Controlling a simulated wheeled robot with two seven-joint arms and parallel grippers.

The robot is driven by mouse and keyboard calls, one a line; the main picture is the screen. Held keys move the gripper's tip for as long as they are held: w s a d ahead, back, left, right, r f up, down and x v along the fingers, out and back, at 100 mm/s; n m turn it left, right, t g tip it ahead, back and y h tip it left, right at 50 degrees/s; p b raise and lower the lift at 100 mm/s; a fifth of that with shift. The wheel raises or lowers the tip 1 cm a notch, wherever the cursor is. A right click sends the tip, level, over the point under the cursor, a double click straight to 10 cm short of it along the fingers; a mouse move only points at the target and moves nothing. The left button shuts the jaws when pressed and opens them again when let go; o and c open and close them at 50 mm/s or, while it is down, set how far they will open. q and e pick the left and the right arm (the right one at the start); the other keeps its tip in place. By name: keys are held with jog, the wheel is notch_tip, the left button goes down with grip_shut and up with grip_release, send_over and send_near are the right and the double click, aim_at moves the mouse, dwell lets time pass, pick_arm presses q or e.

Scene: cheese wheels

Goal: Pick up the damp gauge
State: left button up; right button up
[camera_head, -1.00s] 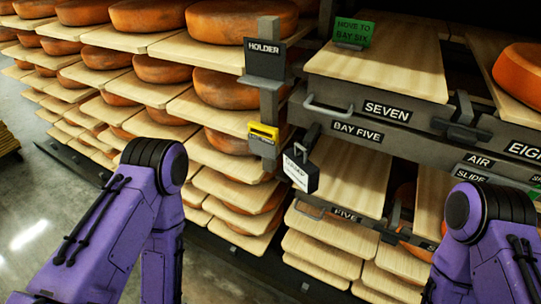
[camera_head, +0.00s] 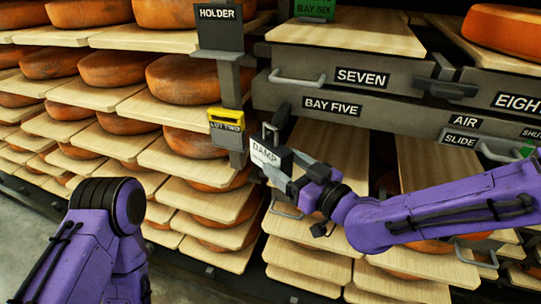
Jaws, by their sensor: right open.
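The damp gauge (camera_head: 264,152) is a small dark box with a white front label reading DAMP and a handle on top. It hangs tilted below the BAY FIVE rail, right of the post. My right gripper (camera_head: 286,166) is open at the gauge's right side, its fingers reaching toward the box. The fingers overlap the gauge's lower right part, and I cannot tell whether they touch it. Of my left arm only the purple links show at lower left; its gripper is out of view.
A grey post bears a HOLDER plate (camera_head: 220,28) and a yellow LOT TWO tag (camera_head: 227,120) close left of the gauge. The BAY FIVE rail (camera_head: 334,106) runs above my right gripper. Boards with orange cheese wheels (camera_head: 182,80) fill the racks. A green sign (camera_head: 315,8) stands above.

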aim_at(271, 153)
jog(key=x, duration=0.2)
jog(key=r+p+x, duration=0.1)
jog(key=x, duration=0.1)
jog(key=shift+w, duration=0.1)
jog(key=shift+w+a+f, duration=0.2)
jog(key=shift+w+a, duration=0.1)
jog(key=shift+a, duration=0.1)
jog(key=shift+s+d, duration=0.1)
jog(key=c, duration=1.1)
jog(key=shift+c, duration=0.2)
jog(key=shift+r, duration=0.25)
jog(key=s+a+b, duration=0.2)
jog(key=s+b, duration=0.4)
jog(key=s, duration=0.2)
jog(key=s+a+r+b, duration=0.1)
jog(key=s+a+b, duration=0.2)
jog(key=s, duration=0.6)
jog(key=b, duration=0.2)
jog(key=shift+a+b, duration=0.25)
jog(key=shift+b, duration=0.1)
